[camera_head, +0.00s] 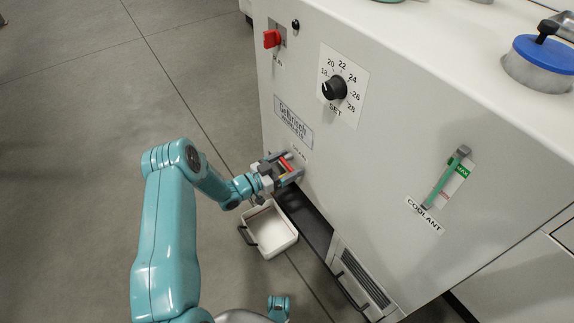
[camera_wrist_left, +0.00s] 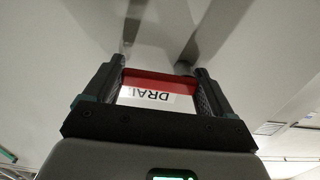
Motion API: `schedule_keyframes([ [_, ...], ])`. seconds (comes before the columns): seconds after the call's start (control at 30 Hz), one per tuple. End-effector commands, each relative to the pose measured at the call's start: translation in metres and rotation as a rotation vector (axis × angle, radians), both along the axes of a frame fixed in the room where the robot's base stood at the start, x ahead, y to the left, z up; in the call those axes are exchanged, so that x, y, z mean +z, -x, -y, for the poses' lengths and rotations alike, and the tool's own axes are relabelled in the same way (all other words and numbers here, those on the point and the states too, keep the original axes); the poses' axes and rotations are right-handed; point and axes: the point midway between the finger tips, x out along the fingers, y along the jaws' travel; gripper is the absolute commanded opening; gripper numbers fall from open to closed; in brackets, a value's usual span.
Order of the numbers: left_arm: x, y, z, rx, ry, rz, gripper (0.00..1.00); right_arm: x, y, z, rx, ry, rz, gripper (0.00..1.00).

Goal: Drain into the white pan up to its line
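The white pan (camera_head: 270,244) sits on the floor against the foot of the white machine, with a dark handle on its left side. My left gripper (camera_head: 287,169) is at the machine's front, just above the pan, by the DRAIN label (camera_wrist_left: 152,96). Its fingers are wide apart in the left wrist view, with a red bar (camera_wrist_left: 160,78) across the gap between them. I cannot tell whether the fingers touch the bar's ends. The drain outlet is hidden.
The machine front carries a red switch (camera_head: 272,38), a black SET knob (camera_head: 334,88) and a COOLANT gauge (camera_head: 447,178) with a green column. A blue-capped filler (camera_head: 545,52) stands on top. A vent grille (camera_head: 362,278) is right of the pan. The floor left is clear.

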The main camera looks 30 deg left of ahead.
Motion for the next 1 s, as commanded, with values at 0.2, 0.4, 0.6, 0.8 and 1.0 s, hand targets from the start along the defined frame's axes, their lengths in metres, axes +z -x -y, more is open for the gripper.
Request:
schedule_keyframes([
  [0.2,-0.001,0.000,0.000,-0.002,-0.006,0.003,0.54,-0.001,0.000,0.000,0.000,0.000,0.000,0.43],
  [0.4,-0.005,0.001,0.001,-0.002,-0.064,0.026,0.54,-0.009,-0.001,0.001,-0.005,0.001,0.002,0.43],
  [0.6,-0.010,0.000,0.000,-0.002,-0.189,0.078,0.54,-0.022,-0.004,0.004,-0.014,0.002,0.006,0.43],
  [0.8,-0.015,0.000,-0.001,-0.003,-0.336,0.138,0.54,-0.037,-0.009,0.006,-0.024,0.007,0.021,0.43],
  [1.0,-0.017,-0.001,-0.002,-0.003,-0.464,0.192,0.54,-0.050,-0.020,0.008,-0.028,0.012,0.058,0.43],
])
